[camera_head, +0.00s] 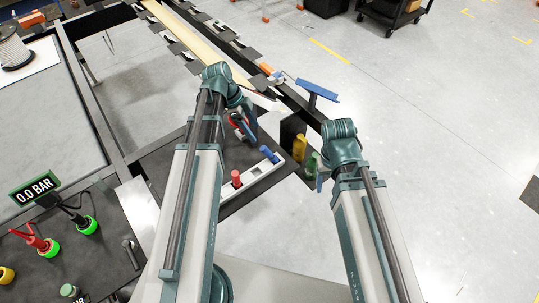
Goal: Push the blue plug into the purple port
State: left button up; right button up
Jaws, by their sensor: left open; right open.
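A blue plug (269,155) stands in a white holder strip (262,174) on the dark panel, between my two arms. A red plug (236,178) stands at the strip's nearer end. My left gripper (243,128) is open, beyond and left of the blue plug, apart from it; its fingers are small and partly hidden by its own wrist. My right gripper (318,182) is open, to the right of the strip, by the panel's right edge, with its fingers partly hidden. I cannot make out a purple port; my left arm covers part of the panel.
A yellow piece (299,147) and a green piece (311,164) stand beside my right gripper. At lower left, a red connector (47,247) and a black connector (86,225) sit in green rings near a 0.0 BAR display (34,188). Open floor lies to the right.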

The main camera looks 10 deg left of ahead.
aim_at(263, 147)
pick_arm(q)
jog(key=b+x, duration=0.7)
jog(key=shift+f, duration=0.4)
jog(key=shift+d+f+b, duration=0.25)
jog(key=shift+f+b, duration=0.15)
jog(key=shift+b, duration=0.05)
jog(key=b+x, duration=0.5)
jog(key=shift+w+a+f, duration=0.15)
jog(key=shift+a+f, duration=0.15)
jog(key=shift+r, duration=0.15)
grip_shut()
